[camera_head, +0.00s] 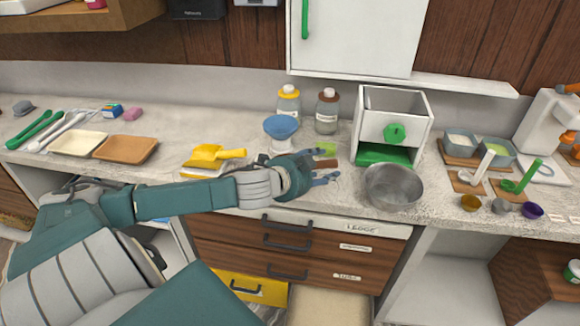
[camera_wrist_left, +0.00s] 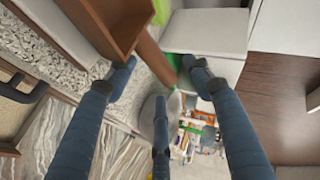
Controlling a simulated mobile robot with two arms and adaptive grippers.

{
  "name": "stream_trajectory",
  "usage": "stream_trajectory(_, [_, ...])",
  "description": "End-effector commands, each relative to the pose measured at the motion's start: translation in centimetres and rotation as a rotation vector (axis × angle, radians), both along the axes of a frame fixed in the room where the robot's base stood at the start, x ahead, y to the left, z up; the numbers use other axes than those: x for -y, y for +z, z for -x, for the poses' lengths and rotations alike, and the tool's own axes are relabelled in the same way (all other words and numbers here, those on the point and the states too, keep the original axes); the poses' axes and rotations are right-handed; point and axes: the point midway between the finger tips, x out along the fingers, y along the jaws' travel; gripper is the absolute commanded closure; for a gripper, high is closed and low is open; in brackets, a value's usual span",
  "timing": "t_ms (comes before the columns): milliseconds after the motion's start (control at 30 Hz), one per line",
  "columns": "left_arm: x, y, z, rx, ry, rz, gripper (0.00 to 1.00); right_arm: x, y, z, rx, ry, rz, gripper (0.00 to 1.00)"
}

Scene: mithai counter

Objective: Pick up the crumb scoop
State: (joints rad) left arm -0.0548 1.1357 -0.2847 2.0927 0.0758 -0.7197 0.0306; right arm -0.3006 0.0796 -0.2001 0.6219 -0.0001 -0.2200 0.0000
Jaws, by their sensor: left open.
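A yellow scoop (camera_head: 208,155), which looks like the crumb scoop, lies on the counter left of centre, its handle pointing right. A yellow-edged pale item is under it. My left gripper (camera_head: 328,167) is open and empty over the counter, right of the scoop and apart from it. My left forearm passes just in front of the scoop. In the left wrist view the gripper's fingers (camera_wrist_left: 158,68) are spread with nothing held between them. I cannot make out the scoop there. My right gripper does not show.
A steel bowl (camera_head: 392,188) and a white press with a green knob (camera_head: 394,132) stand right of my left gripper. A blue bowl (camera_head: 281,127) and two jars stand behind it. Trays (camera_head: 126,149) and tongs lie at left. Cups and small scoops fill the right side.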

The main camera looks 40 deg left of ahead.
Motion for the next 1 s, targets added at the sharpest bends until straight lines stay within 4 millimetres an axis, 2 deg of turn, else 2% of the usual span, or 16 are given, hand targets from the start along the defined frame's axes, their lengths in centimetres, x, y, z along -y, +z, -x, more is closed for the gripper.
stream_trajectory(33, [-0.1,-1.0,-0.7,0.004,0.003,0.001,0.48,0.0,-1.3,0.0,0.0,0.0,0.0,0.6])
stream_trajectory(100, [-0.1,-1.4,-1.5,0.005,0.002,0.001,0.48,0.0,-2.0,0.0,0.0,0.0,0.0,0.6])
stream_trajectory(300, [-0.2,-1.8,-3.0,0.001,0.0,0.001,0.48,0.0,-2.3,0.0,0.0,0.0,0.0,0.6])
stream_trajectory(567, [-0.2,-1.8,-3.1,0.0,-0.001,-0.001,0.48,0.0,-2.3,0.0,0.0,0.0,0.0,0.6])
stream_trajectory(667, [-0.2,-1.8,-3.1,0.0,-0.001,-0.001,0.64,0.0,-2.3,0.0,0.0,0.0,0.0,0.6])
stream_trajectory(800, [-0.2,-1.8,-3.1,0.0,-0.001,-0.001,0.92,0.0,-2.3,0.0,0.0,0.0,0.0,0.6])
stream_trajectory(1000, [-0.2,-1.7,-3.1,0.001,-0.001,-0.001,0.94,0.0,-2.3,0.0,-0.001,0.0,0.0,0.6])
